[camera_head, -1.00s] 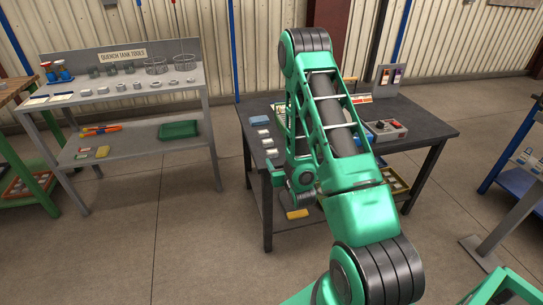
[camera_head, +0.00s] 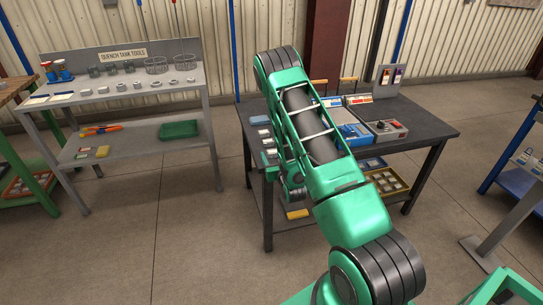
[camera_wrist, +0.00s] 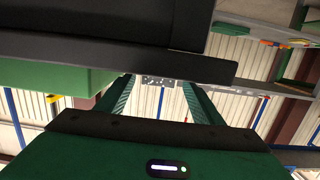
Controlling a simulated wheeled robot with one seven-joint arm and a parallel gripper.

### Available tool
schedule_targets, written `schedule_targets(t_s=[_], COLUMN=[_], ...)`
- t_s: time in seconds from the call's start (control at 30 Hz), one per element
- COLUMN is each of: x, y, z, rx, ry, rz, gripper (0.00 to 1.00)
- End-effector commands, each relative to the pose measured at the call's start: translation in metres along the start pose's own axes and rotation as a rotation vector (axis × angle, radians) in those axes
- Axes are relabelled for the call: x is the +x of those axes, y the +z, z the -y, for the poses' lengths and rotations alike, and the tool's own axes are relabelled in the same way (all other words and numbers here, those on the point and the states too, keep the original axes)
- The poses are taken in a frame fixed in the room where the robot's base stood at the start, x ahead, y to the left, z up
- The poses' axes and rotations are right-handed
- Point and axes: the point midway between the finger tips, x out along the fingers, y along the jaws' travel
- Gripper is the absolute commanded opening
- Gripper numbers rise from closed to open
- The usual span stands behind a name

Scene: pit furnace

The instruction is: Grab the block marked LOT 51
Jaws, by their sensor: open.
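Small pale blocks (camera_head: 264,133) stand in a row on the left part of the dark table in the head view, partly beside or behind my arm. Their markings are too small to read, so I cannot tell which is LOT 51. My arm reaches over the table's left front, its wrist hanging low by the front edge; the fingertips are hidden there. In the wrist view my gripper (camera_wrist: 158,95) has its two green fingers spread apart with nothing held between them. No marked block is recognisable in the wrist view.
A yellow tray (camera_head: 388,182) sits below. A grey tool bench (camera_head: 130,98) stands at left. In the wrist view a dark slab (camera_wrist: 120,48) is close to the fingers.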

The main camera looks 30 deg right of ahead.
Motion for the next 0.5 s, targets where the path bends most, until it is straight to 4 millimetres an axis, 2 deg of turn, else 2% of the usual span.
schedule_targets(t_s=[0.1, 0.2, 0.47, 0.5], x=[0.017, 0.026, 0.029, 0.029], y=[-0.001, -0.001, -0.001, -0.001], z=[-0.002, -0.002, -0.001, -0.001], rx=[0.001, 0.001, 0.001, 0.001], ry=[0.001, 0.001, 0.001, 0.001], rz=[-0.001, -0.001, 0.001, 0.001], gripper=[0.61, 0.61, 0.61, 0.59])
